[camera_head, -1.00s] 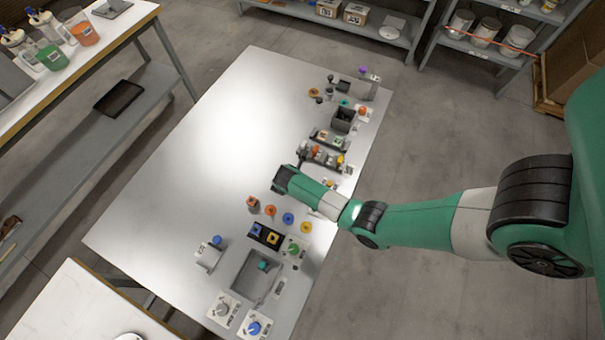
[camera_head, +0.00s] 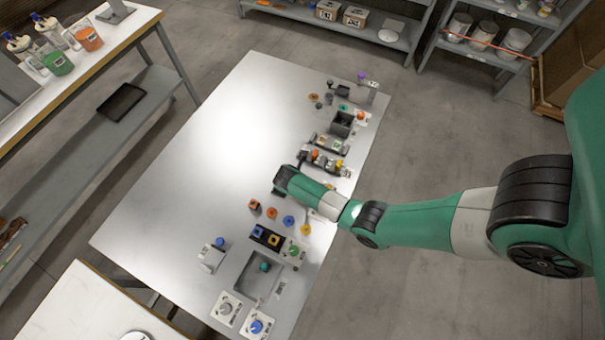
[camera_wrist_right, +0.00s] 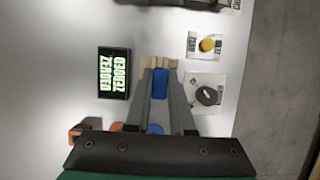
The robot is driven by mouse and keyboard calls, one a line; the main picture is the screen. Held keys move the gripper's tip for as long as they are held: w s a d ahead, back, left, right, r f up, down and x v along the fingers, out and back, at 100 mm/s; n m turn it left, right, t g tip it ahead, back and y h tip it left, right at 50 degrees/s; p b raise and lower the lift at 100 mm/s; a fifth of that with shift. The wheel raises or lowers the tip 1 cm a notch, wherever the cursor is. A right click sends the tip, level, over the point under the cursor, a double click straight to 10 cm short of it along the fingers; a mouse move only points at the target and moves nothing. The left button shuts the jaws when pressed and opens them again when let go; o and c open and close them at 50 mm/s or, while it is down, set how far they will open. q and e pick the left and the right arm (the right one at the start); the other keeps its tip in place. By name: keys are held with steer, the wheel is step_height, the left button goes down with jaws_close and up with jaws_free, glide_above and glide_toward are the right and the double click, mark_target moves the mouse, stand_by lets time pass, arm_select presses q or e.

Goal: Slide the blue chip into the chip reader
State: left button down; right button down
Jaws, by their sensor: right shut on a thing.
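My right gripper (camera_wrist_right: 160,75) is shut on the blue chip (camera_wrist_right: 160,84), which shows between its two grey fingers in the right wrist view. A beige piece (camera_wrist_right: 158,62) lies right at the fingertips. I cannot tell whether it is the chip reader or whether the chip touches it. A black display with green lettering (camera_wrist_right: 115,73) stands just left of the fingers. In the head view my right gripper (camera_head: 281,183) is over the middle of the table, and its arm hides what is beneath. My left gripper is not in view.
A yellow knob (camera_wrist_right: 207,45) and a dark round part on a pale plate (camera_wrist_right: 207,95) are right of the fingers. Orange and blue pieces lie behind the fingers. In the head view, a grey tray (camera_head: 251,279) is near the table front. The table's left side is clear.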

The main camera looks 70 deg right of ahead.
steer(key=shift+f+b, duration=1.2)
steer(key=shift+f, duration=0.25)
steer(key=shift+r, duration=0.1)
stand_by(0.4)
steer(key=shift+r+p, duration=1.45)
steer(key=shift+p, duration=0.15)
steer(key=shift+f+b, duration=1.1)
steer(key=shift+f, duration=0.5)
steer(key=shift+r, duration=0.1)
steer(key=shift+r+p, duration=1.5)
steer(key=shift+p, duration=0.15)
